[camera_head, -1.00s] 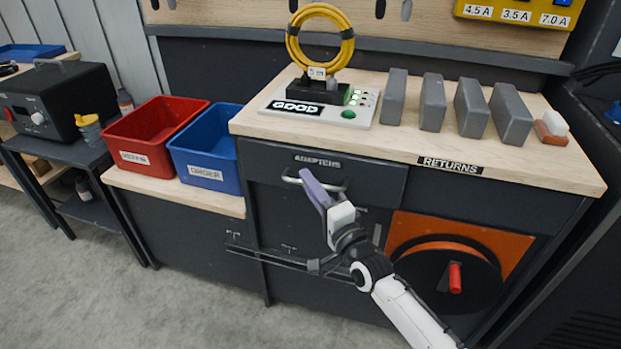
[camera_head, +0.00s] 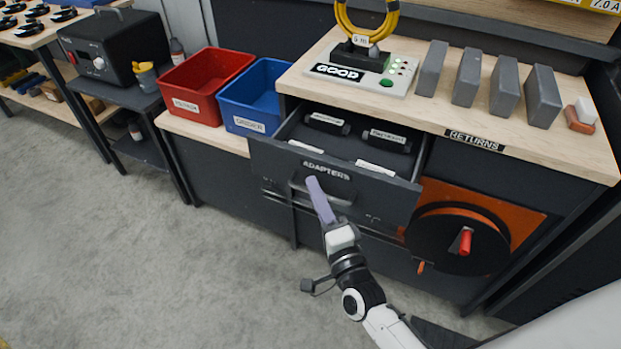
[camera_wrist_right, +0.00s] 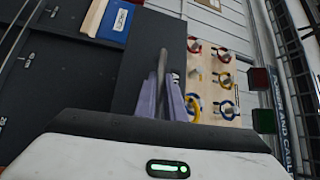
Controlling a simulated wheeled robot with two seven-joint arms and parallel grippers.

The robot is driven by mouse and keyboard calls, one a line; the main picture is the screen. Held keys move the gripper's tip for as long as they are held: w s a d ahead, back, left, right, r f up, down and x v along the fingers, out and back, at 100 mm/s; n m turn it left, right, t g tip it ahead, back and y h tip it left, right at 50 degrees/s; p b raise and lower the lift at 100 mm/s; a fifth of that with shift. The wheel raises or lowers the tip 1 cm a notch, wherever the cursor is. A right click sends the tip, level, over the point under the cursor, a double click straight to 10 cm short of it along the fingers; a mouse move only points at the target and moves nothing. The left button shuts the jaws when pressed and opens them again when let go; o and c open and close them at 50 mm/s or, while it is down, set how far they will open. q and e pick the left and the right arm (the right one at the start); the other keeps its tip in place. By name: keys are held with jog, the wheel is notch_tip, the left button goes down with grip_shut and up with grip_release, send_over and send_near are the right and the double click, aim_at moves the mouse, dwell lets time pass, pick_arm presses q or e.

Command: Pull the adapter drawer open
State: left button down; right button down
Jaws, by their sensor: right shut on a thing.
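The adapter drawer (camera_head: 264,155), dark grey with an "ADAPTERS" label, stands open under the wooden bench top. Black adapters (camera_head: 326,122) and white labels lie inside it. My right gripper (camera_head: 315,186), with pale purple fingers, is at the front of the drawer, shut on its handle (camera_head: 340,196). In the right wrist view the two fingers (camera_wrist_right: 167,98) close around a thin grey bar in front of the dark drawer front (camera_wrist_right: 144,75). The fingers cover part of the handle. My left gripper is not in view.
A red bin (camera_head: 203,80) and a blue bin (camera_head: 257,95) stand on a lower shelf left of the drawer. An orange panel with a black reel and red knob (camera_head: 465,240) is at the lower right. Grey floor (camera_head: 150,250) lies free in front.

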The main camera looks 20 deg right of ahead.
jog(key=shift+s, duration=0.1)
jog(key=c, duration=2.1)
grip_release()
jog(key=shift+s, duration=0.15)
